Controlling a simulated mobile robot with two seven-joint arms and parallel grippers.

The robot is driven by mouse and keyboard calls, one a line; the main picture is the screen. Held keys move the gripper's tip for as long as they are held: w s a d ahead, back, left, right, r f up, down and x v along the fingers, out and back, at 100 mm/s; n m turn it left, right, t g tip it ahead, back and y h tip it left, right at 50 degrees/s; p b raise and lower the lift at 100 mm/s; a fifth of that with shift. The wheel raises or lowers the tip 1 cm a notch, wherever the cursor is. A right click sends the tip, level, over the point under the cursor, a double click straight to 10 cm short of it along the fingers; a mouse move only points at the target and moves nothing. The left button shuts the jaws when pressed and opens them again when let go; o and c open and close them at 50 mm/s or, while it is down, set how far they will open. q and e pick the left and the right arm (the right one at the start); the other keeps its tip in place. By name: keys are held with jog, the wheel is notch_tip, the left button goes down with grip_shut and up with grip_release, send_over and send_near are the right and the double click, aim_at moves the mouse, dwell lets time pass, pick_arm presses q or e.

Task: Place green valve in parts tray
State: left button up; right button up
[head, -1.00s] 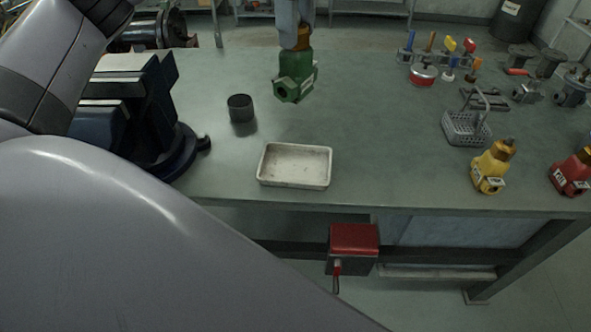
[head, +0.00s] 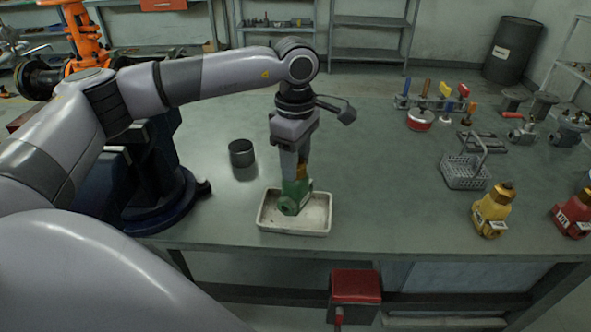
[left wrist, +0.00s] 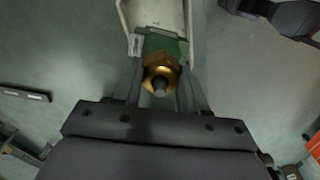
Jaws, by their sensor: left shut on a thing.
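The green valve (head: 294,198) has a green body and a brass top. My left gripper (head: 297,172) points down and is shut on its upper part. The valve is upright over the white parts tray (head: 267,226), its lower end inside the rim in the head view. I cannot tell whether it touches the tray floor. In the left wrist view the brass top (left wrist: 160,75) sits between the two fingers (left wrist: 158,92), with the green body (left wrist: 165,42) beyond it and the tray (left wrist: 192,12) behind. My right gripper is not in view.
A dark cup (head: 241,153) stands behind and left of the tray. A blue vise (head: 150,180) is at the left. A grey basket (head: 465,172), a yellow valve (head: 492,210) and a red valve (head: 571,213) are at the right. The bench right of the tray is clear.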

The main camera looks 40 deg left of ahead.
aim_at(296, 188)
pick_arm(q)
notch_tip(296, 188, down, 3)
jog(key=shift+r, duration=0.1)
jog(key=shift+f, duration=0.2)
jog(key=o, duration=1.2)
jog(key=shift+c, duration=0.2)
jog(key=shift+r, duration=0.1)
